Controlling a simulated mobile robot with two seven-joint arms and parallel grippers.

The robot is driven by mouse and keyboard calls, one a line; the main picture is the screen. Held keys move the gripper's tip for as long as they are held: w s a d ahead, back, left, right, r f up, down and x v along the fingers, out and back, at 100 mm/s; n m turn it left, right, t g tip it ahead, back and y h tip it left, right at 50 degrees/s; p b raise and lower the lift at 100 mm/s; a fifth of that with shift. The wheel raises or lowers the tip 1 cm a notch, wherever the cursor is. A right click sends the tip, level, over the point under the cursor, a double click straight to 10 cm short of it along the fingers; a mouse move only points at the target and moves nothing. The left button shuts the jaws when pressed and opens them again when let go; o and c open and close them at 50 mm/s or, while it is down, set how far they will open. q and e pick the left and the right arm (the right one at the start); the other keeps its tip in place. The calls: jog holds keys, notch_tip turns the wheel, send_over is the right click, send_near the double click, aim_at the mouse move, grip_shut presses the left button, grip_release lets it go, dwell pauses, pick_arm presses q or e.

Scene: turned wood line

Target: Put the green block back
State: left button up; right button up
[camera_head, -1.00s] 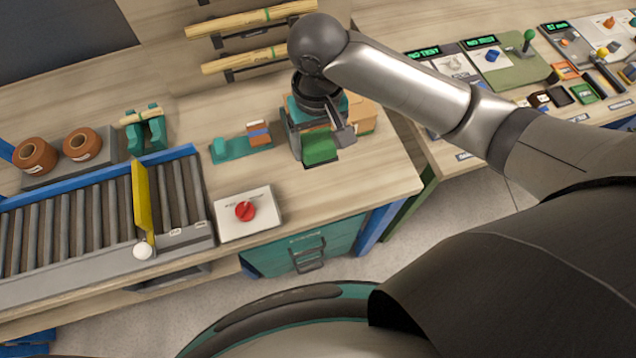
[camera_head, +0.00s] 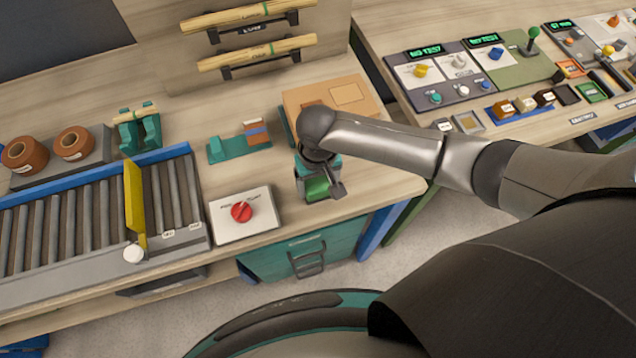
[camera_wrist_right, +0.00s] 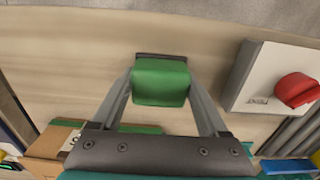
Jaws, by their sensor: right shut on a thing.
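The green block (camera_head: 316,188) is between the fingers of my right gripper (camera_head: 321,192), near the front right edge of the wooden bench. In the right wrist view the green block (camera_wrist_right: 160,82) sits between the two grey fingers of the shut gripper (camera_wrist_right: 160,92). A dark edge shows at the block's far side. I cannot tell whether the block touches the bench top. My left gripper is not in view.
A teal holder (camera_head: 228,150) with small coloured blocks stands left of the gripper. A white panel with a red knob (camera_head: 242,212) lies front left. A flat cardboard box (camera_head: 335,95) lies behind. A roller conveyor (camera_head: 60,235) fills the left. Bare bench surrounds the gripper.

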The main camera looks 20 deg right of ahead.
aim_at(317, 183)
jog(key=shift+f, duration=0.1)
jog(key=o, duration=1.1)
notch_tip(317, 183, up, 12)
jog(key=shift+r+p, duration=0.15)
jog(key=shift+p, duration=1.05)
jog(key=shift+s+a, duration=0.1)
